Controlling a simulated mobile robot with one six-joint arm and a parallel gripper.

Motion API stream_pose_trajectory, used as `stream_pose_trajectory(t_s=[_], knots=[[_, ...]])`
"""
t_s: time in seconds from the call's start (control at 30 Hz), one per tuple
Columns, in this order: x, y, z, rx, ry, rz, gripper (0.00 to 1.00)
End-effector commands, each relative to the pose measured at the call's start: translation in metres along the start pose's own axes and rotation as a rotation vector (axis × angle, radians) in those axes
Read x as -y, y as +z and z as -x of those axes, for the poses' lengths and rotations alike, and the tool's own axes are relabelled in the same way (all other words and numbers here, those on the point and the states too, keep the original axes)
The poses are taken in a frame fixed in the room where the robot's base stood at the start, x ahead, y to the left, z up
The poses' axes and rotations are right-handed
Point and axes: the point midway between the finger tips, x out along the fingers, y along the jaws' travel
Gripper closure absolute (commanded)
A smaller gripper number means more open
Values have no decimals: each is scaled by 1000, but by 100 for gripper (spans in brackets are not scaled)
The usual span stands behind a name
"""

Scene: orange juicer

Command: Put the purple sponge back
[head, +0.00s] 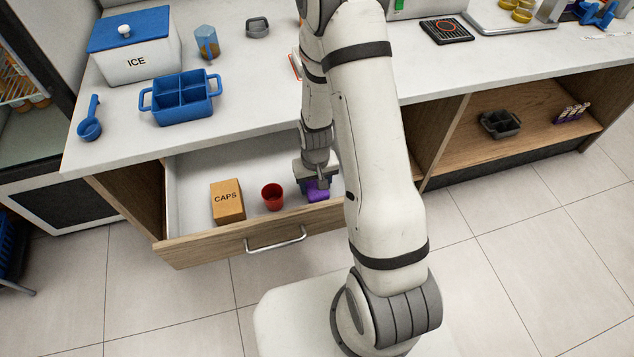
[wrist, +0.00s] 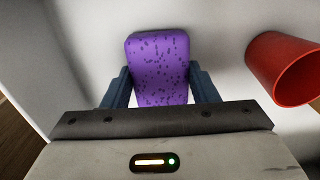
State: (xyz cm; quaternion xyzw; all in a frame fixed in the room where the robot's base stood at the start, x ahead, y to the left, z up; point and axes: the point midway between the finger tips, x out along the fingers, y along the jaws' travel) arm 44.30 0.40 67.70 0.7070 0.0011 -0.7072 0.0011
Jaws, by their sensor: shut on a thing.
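The purple sponge (head: 318,191) is in the open drawer (head: 205,245), at the right end of the part that shows. My gripper (head: 314,184) reaches down into the drawer and is shut on the sponge. In the wrist view the sponge (wrist: 160,68) is purple with dark specks and sits between the two blue fingers of my gripper (wrist: 160,88). A pale drawer surface lies behind it. I cannot tell whether the sponge touches the drawer floor. My arm hides part of the drawer's right side.
A red cup (head: 272,196) stands left of the sponge, with a CAPS box (head: 228,200) farther left. The cup is close to the right finger in the wrist view (wrist: 284,70). The counter (head: 125,130) above holds a blue caddy (head: 182,98) and an ICE box (head: 135,55).

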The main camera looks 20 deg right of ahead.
Motion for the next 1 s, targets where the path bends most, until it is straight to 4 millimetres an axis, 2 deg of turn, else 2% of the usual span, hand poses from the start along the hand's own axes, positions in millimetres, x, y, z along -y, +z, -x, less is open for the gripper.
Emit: stream_pose_trajectory(t_s=[0.23, 0.27, 0.5, 0.77, 0.87, 1.0], knots=[[0, 0, -5, 0, 0, -1, 68], [0, 0, -3, 0, 0, -1, 44], [0, 0, -2, 0, 0, -1, 25], [-1, 0, -1, 0, 0, -2, 25], [-1, -1, 5, -2, 0, -2, 25], [-1, -2, 26, -6, 0, -2, 25]])
